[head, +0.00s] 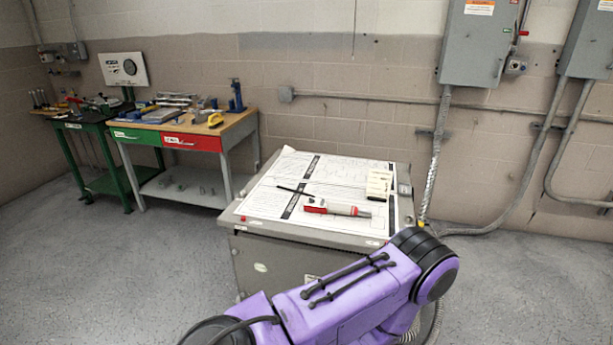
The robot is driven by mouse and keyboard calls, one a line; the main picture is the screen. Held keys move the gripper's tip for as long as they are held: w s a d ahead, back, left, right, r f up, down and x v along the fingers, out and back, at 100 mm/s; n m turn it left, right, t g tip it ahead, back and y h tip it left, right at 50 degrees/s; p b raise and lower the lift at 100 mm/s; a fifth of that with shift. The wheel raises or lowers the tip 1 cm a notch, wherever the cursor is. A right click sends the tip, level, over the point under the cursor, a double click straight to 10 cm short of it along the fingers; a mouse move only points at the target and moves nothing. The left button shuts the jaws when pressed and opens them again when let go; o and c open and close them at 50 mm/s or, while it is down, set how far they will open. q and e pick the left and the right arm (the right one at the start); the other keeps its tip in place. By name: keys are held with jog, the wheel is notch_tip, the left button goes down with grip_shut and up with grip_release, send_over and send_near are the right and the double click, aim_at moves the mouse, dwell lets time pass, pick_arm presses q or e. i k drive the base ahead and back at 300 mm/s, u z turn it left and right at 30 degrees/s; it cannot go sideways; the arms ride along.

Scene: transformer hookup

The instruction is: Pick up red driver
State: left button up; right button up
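A red and white driver (336,208) lies on its side on the paper-covered top of a grey cabinet (290,236), near the middle of the top. Its red end points left and a thin dark tip with a red part points right. A purple link of my own arm crosses the foreground in front of the cabinet and hides much of its front. Neither of my grippers shows in the head view, and nothing is seen touching the driver.
A thin black pen-like item (294,191) and a beige block (379,185) lie near the driver. Behind left stand a wooden-topped workbench (190,128) with tools and a green cart (85,118). Grey electrical boxes (480,45) and conduit line the wall. Floor is open at right.

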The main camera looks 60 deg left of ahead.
aim_at(328, 207)
jog(key=u, duration=0.85)
jog(key=i, duration=0.75)
jog(key=u, duration=0.8)
